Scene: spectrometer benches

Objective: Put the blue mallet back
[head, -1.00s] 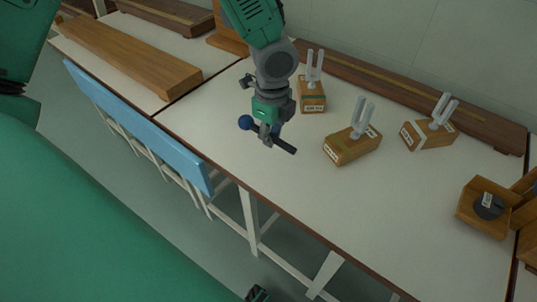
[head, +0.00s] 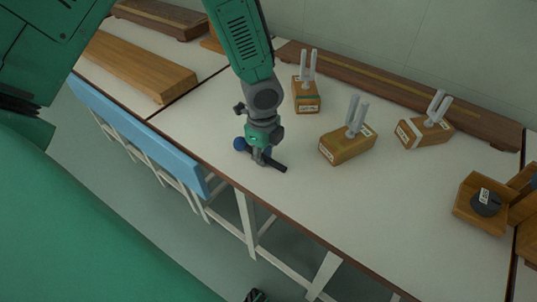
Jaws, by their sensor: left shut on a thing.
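The blue mallet has a round blue head (head: 239,143) and a dark handle (head: 277,165). It slants from upper left to lower right above or on the white bench top (head: 330,205); I cannot tell whether it touches. My left gripper (head: 260,158) comes down from above and is shut on the mallet between head and handle end. The fingers hide its middle, and a second patch of blue shows just beside them.
Three tuning forks on wooden boxes (head: 306,95), (head: 346,148), (head: 424,133) stand right of the gripper. A wooden piece with a dark disc (head: 486,204) is at far right. A long dark wooden bar (head: 400,92) lies along the back. The bench's front middle is clear.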

